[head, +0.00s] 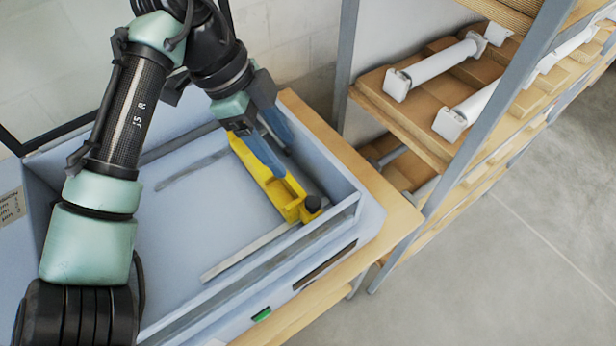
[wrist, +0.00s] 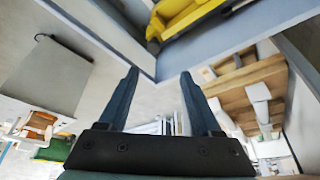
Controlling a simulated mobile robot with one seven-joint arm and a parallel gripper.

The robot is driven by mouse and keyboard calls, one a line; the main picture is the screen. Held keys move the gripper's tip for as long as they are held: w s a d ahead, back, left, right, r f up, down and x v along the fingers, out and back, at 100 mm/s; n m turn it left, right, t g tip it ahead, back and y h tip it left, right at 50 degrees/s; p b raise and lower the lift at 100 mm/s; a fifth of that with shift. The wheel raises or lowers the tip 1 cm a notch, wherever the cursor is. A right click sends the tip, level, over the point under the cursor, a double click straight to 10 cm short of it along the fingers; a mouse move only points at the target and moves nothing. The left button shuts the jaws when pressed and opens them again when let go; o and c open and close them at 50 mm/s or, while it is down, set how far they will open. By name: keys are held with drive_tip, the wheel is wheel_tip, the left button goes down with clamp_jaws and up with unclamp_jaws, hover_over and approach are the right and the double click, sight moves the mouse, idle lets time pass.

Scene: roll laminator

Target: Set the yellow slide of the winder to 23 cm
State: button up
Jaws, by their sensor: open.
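The yellow slide (head: 292,206) lies in the right part of the winder's pale blue tray (head: 185,205), with a black knob (head: 312,203) at its near end. My gripper (head: 281,153) is open, with its blue fingers over the slide's far half in the head view, hiding part of it. In the wrist view the open fingers (wrist: 160,75) have nothing between them, and the yellow slide (wrist: 185,14) shows beyond them at the top. Whether a finger touches the slide cannot be told. A pale strip (head: 248,252) runs along the tray's front; no scale numbers are readable.
The tray's raised walls surround the slide, with the right wall (head: 325,150) close to my gripper. A wooden table (head: 385,200) carries the machine. Shelving with white rollers (head: 440,65) stands to the right. The tray's middle is clear.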

sight(312, 202)
drive_tip(key=p+x, duration=0.1)
drive_tip(key=x, duration=0.3)
drive_tip(key=p+x, duration=0.1)
drive_tip(key=x, duration=0.3)
drive_tip(key=s+p+x, duration=0.1)
drive_tip(key=p+x, duration=0.1)
drive_tip(key=x, duration=0.2)
drive_tip(key=shift+s+f, duration=0.15)
drive_tip(key=shift+f, duration=0.2)
clamp_jaws()
idle(0.9)
